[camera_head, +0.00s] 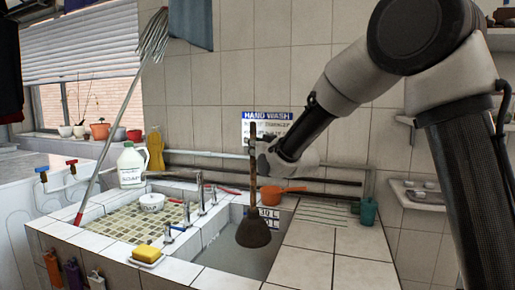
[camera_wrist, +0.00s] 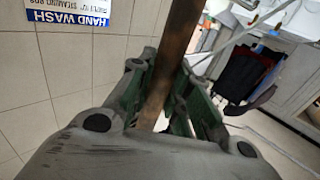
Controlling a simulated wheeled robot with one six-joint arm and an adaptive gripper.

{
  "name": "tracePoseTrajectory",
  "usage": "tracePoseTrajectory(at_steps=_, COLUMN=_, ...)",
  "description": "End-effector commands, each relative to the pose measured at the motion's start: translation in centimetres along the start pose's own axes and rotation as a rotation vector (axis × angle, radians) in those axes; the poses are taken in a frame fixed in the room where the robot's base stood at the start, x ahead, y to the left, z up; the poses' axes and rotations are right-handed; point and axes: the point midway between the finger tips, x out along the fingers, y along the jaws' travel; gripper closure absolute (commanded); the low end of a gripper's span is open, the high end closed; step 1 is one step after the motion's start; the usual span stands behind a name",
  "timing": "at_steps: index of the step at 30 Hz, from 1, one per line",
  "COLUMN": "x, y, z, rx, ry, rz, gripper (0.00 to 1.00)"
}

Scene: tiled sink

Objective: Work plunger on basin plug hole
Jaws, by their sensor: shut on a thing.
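The plunger (camera_head: 253,236) hangs upright with its dark rubber cup down, over or within the grey basin (camera_head: 214,254). I cannot tell how far the cup is above the basin floor. My gripper (camera_head: 261,158) is shut on the upper part of the wooden handle (camera_head: 254,135). In the wrist view, the handle (camera_wrist: 172,60) runs between the green-padded fingers of my gripper (camera_wrist: 161,85). The cup is out of the wrist view. The plug hole is not visible.
Taps (camera_head: 201,193) line the basin's left side, beside a mosaic-tiled area with a white bowl (camera_head: 152,202). A yellow sponge (camera_head: 147,253) lies at the front left. An orange pan (camera_head: 272,195) is behind the plunger. The tiled counter (camera_head: 318,240) at right is mostly clear.

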Motion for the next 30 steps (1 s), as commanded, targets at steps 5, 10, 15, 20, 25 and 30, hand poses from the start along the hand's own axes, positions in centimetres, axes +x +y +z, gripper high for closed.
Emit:
tracePoseTrajectory(at_steps=5, x=0.0, y=-0.1, z=1.4, rx=-0.001, ry=-0.002, rz=-0.004, gripper=1.0)
tracePoseTrajectory(at_steps=10, x=0.0, y=-0.1, z=3.6, rx=-0.001, ry=-0.002, rz=-0.003, gripper=1.0)
tracePoseTrajectory(at_steps=15, x=0.0, y=-0.1, z=5.9, rx=-0.001, ry=-0.003, rz=-0.003, gripper=1.0)
tracePoseTrajectory(at_steps=20, x=0.0, y=-0.1, z=8.0, rx=-0.001, ry=-0.003, rz=-0.003, gripper=1.0)
tracePoseTrajectory(at_steps=25, x=0.0, y=-0.1, z=10.2, rx=-0.001, ry=-0.002, rz=-0.003, gripper=1.0)
tracePoseTrajectory(at_steps=30, x=0.0, y=-0.1, z=12.4, rx=-0.001, ry=-0.002, rz=-0.003, gripper=1.0)
